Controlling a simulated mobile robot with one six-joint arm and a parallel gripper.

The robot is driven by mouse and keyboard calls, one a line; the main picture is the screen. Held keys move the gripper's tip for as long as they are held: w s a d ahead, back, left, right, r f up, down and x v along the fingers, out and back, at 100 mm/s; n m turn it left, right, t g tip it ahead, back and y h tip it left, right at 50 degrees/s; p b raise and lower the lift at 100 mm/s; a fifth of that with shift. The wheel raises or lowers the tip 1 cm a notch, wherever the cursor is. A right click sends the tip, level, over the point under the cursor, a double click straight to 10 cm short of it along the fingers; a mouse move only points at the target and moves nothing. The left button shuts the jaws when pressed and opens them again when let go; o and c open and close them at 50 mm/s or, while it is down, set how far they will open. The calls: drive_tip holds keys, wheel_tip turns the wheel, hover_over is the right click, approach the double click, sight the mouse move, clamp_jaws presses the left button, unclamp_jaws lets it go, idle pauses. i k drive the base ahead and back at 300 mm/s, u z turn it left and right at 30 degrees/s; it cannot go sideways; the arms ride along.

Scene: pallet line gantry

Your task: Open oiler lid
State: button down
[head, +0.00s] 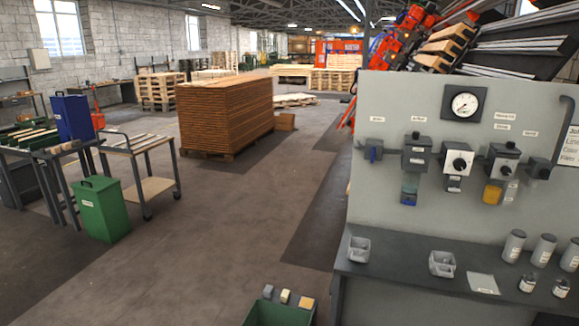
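A grey wall panel carries a row of dark air-line units. The unit at the right of the row, with a yellow bowl (493,193) under it, looks like the oiler (502,162). A small round knob or cap sits on its top; I cannot tell the lid's exact edge or whether it is closed. Its small labels are too blurred to read. My gripper is not in view.
A dark bench (400,283) below holds grey trays (442,264), canisters (514,246) and small bottles. The floor (215,240) left of the bench is open.

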sight(509, 147)
drive_tip(key=k, duration=1.35)
drive_tip(key=z, duration=0.55)
drive_tip(key=i, duration=1.75)
drive_tip(key=z, duration=0.1)
